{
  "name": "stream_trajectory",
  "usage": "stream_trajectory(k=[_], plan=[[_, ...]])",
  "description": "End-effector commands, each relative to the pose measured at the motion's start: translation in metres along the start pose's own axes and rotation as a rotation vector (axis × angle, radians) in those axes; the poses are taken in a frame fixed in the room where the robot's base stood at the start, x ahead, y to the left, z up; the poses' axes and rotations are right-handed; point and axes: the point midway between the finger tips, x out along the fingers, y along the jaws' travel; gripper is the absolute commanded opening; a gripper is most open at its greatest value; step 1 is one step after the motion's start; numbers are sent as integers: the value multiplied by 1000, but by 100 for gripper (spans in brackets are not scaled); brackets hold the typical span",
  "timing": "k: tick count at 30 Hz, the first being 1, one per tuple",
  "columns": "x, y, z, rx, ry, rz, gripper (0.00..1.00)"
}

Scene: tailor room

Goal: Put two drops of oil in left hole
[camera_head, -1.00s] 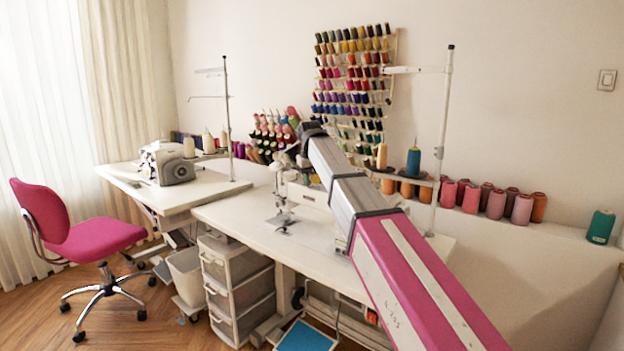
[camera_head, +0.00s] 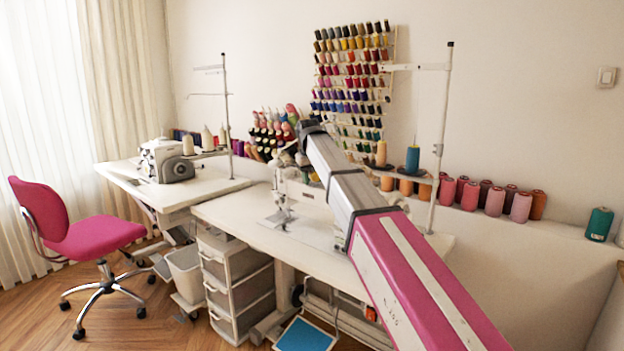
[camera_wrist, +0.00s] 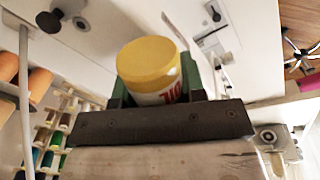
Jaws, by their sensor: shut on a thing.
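My gripper (camera_wrist: 155,88) shows in the wrist view with green fingers on both sides of an oil bottle (camera_wrist: 150,65). It is shut on the bottle, whose yellow round end faces the camera. Part of a red-lettered white label shows below that end; the rest of the bottle is hidden. Behind it is the white sewing machine (camera_wrist: 100,50), with a dark round knob (camera_wrist: 48,22) and small fittings on it. In the head view, the near sewing machine (camera_head: 284,190) stands on the white table, partly behind my arm. I cannot make out the left hole; my gripper and bottle are hidden in the head view.
A white thread stand (camera_head: 441,140) rises from the near table (camera_head: 230,208), right of my arm. Thread cones (camera_head: 494,201) line the ledge behind. A second machine (camera_head: 165,160) stands on the far left table. A pink chair (camera_head: 95,235) is at the left.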

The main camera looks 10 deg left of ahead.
Motion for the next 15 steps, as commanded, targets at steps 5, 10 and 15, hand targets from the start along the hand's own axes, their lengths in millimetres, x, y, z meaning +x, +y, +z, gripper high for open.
stream_trajectory(k=[5,10,15], plan=[[-1,0,0,2,23,0,13],[-7,1,-3,19,175,0,13],[-13,1,-10,38,347,0,13]])
